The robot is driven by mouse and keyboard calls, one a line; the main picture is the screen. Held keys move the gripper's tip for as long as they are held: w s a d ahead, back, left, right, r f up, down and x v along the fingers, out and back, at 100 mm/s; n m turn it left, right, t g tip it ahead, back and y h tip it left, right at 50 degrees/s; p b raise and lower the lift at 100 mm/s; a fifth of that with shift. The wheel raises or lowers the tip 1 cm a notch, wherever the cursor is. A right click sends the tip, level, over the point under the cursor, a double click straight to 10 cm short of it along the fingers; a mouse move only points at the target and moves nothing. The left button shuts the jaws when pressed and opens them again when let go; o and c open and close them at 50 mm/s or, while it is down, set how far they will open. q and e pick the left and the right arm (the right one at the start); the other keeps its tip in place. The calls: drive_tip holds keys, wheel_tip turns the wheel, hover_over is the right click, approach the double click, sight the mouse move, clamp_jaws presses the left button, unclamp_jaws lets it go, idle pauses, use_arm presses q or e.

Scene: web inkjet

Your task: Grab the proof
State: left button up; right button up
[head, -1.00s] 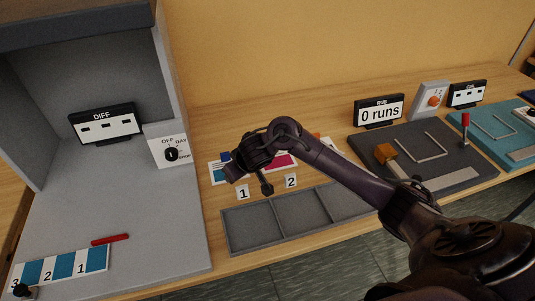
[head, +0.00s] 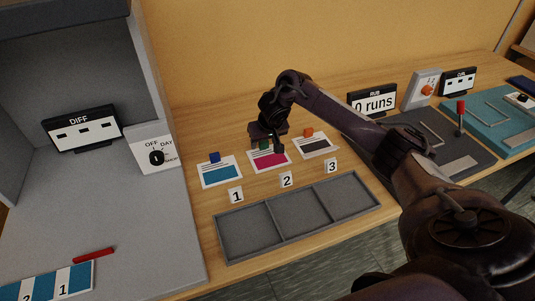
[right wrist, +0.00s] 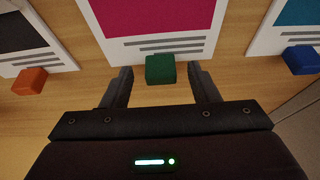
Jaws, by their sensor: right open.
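Three printed proofs lie in a row on the wooden table. One has a blue patch (head: 221,174) and a blue block, one a magenta patch (head: 270,161) and a green block, one a dark patch (head: 316,147) and an orange block. My right gripper (head: 267,146) is over the magenta proof and partly hides it. In the right wrist view its open fingers stand on either side of the green block (right wrist: 160,69), with gaps on both sides. The orange block (right wrist: 30,81) and blue block (right wrist: 300,60) lie outside the fingers. My left gripper is not in view.
A grey three-compartment tray (head: 277,238) lies empty in front of number cards 1 (head: 236,196), 2 (head: 287,180) and 3 (head: 331,167). A grey viewing booth (head: 130,225) stands at left. A dark press board (head: 440,150) lies at right.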

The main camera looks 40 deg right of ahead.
drive_tip(key=shift+w+f, duration=0.15)
drive_tip(key=shift+f, duration=0.15)
drive_tip(key=c, duration=1)
drive_tip(key=shift+r, duration=0.1)
drive_tip(key=shift+c, duration=0.2)
